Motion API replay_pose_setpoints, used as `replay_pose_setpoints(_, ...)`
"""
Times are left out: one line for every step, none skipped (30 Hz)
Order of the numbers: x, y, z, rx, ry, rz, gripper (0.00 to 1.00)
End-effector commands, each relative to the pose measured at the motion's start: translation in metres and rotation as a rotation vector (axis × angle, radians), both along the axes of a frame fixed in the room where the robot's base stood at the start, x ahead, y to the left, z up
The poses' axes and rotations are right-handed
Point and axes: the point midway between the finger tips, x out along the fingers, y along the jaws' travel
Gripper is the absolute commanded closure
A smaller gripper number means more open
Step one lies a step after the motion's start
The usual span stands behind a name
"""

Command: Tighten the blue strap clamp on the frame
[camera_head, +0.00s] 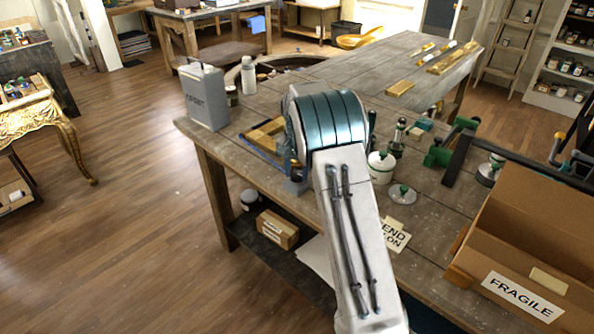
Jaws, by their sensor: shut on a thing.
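A light wooden frame (265,132) lies on the workbench (270,98), just left of my arm's teal-banded joint. A blue strap (262,151) runs along the frame's near left side, toward the arm. My arm reaches up from the bottom of the view and covers the frame's right part. My gripper is hidden behind the arm, so its fingers and their contact with the clamp cannot be seen. A small grey-blue part (295,187) shows at the bench edge beside the arm; I cannot tell what it belongs to.
A grey can (205,96) and a white bottle (248,75) stand left of the frame. A white lidded pot (381,166), a dark bottle (398,137) and green-ended clamps (440,152) stand right of the arm. A cardboard box (530,245) fills the right front. Gilt strips (455,57) lie at the back.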

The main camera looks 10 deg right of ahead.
Motion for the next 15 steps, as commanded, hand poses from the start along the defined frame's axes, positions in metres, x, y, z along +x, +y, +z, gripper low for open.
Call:
replay_pose_setpoints(0.0009,0.0002,0.0018,0.0,-0.004,0.0,0.86)
replay_pose_setpoints(0.0009,0.0002,0.0018,0.0,-0.004,0.0,0.86)
replay_pose_setpoints(0.0009,0.0002,0.0018,0.0,-0.004,0.0,0.86)
replay_pose_setpoints(0.0009,0.0002,0.0018,0.0,-0.004,0.001,0.86)
replay_pose_setpoints(0.001,0.0001,0.0018,0.0,-0.004,0.001,0.86)
replay_pose_setpoints(0.001,0.0001,0.0018,0.0,-0.004,0.001,0.86)
replay_pose_setpoints(0.0009,0.0002,0.0018,0.0,-0.004,0.001,0.86)
replay_pose_setpoints(0.001,0.0001,0.0018,0.0,-0.004,0.001,0.86)
replay_pose_setpoints(0.001,0.0002,0.0019,0.0,-0.004,0.001,0.52)
replay_pose_setpoints(0.001,0.0001,0.0018,0.0,-0.004,0.001,0.44)
replay_pose_setpoints(0.0009,0.0002,0.0017,0.0,-0.004,0.001,0.41)
replay_pose_setpoints(0.0009,0.0001,0.0015,0.0,-0.004,0.001,0.41)
replay_pose_setpoints(0.0007,0.0001,0.0014,0.0,-0.004,0.001,0.41)
replay_pose_setpoints(0.0007,0.0001,0.0012,0.0,-0.004,0.001,0.41)
replay_pose_setpoints(0.0006,0.0,0.001,0.0,-0.002,0.001,0.41)
